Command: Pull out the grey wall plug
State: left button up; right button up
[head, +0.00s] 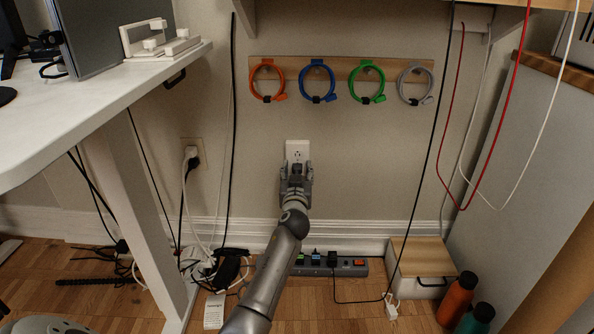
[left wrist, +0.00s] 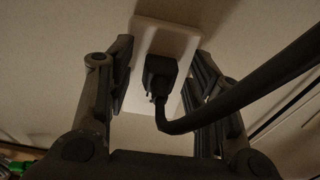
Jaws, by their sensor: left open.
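The wall plug (left wrist: 160,74) looks dark grey in the left wrist view and sits in a white outlet plate (left wrist: 168,36). Its thick cable (left wrist: 240,95) bends at the plug and runs off to the right. My left gripper (head: 296,168) is open in front of the outlet plate (head: 297,146) in the head view and hides the plug there. In the left wrist view its fingers stand on both sides of the plug, with a gap on each side. My right gripper is in neither view.
A second outlet with a white plug (head: 191,153) is at the left. A power strip (head: 340,266) lies on the floor by the baseboard. Coloured cable loops (head: 313,98) hang above on a wooden rail (head: 340,70). A white desk (head: 120,90) stands at the left.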

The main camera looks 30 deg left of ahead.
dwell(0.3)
pick_arm(q)
grip_shut()
jog(key=p+v, duration=0.1)
jog(key=v, duration=0.5)
dwell(1.2)
